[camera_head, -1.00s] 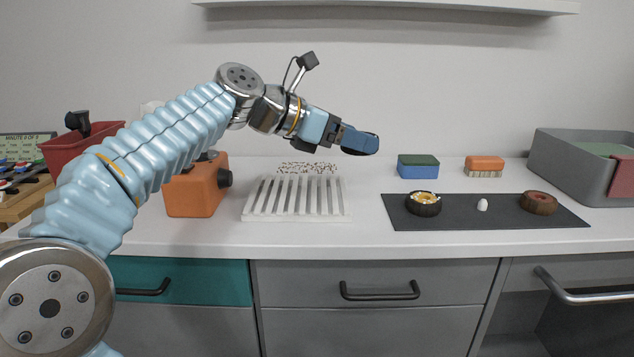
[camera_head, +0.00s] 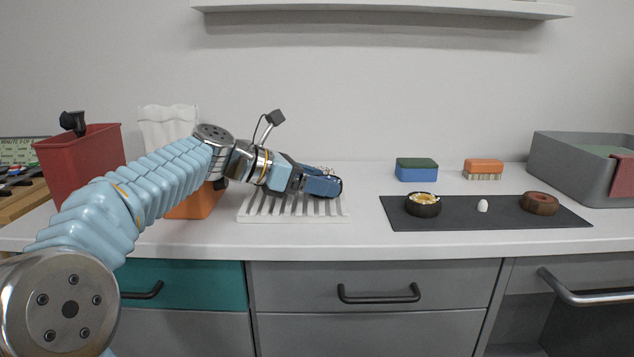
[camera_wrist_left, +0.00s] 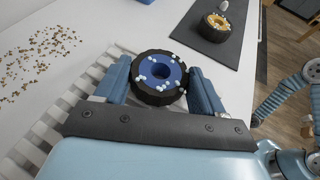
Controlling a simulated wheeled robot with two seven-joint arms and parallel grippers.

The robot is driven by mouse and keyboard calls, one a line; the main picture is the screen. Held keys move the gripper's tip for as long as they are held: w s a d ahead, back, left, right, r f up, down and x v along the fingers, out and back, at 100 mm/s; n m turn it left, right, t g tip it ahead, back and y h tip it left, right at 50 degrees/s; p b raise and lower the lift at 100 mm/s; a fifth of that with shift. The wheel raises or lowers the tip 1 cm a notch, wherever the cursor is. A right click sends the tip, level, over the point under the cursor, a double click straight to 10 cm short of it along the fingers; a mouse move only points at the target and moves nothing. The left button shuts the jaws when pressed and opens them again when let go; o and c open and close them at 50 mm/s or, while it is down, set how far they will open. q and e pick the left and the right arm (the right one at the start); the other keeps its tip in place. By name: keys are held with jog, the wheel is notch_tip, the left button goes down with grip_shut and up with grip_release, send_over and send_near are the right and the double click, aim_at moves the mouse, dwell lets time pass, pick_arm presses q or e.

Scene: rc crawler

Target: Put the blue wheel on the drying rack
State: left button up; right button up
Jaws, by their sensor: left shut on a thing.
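The blue wheel (camera_wrist_left: 158,75) has a black tyre, a blue hub and white specks on it. My left gripper (camera_head: 330,186) is shut on it, with one finger on each side of the tyre in the left wrist view (camera_wrist_left: 160,88). In the head view the gripper and arm hide most of the wheel. The drying rack (camera_head: 290,215) is white and slatted, on the counter left of the middle. The gripper and wheel are low over its right part. Rack slats also show in the left wrist view (camera_wrist_left: 88,82). I cannot tell whether the wheel touches the slats.
A dark mat (camera_head: 470,218) right of the rack bears a yellow-hubbed wheel (camera_head: 423,205), a white bit (camera_head: 483,206) and a reddish-brown wheel (camera_head: 540,203). A sponge (camera_head: 417,170), an orange brush (camera_head: 483,168) and a grey tub (camera_head: 570,165) stand behind. An orange box (camera_head: 195,203) is left.

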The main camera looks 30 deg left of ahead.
pick_arm(q)
jog(key=shift+f, duration=0.1)
jog(key=o, duration=1)
jog(key=shift+o, duration=0.2)
jog(key=shift+s+a+r, duration=0.15)
jog(key=shift+r, duration=0.1)
jog(key=p+v, duration=0.1)
jog(key=v, duration=1)
jog(key=shift+s+a+r, duration=0.1)
jog(key=shift+s, duration=0.15)
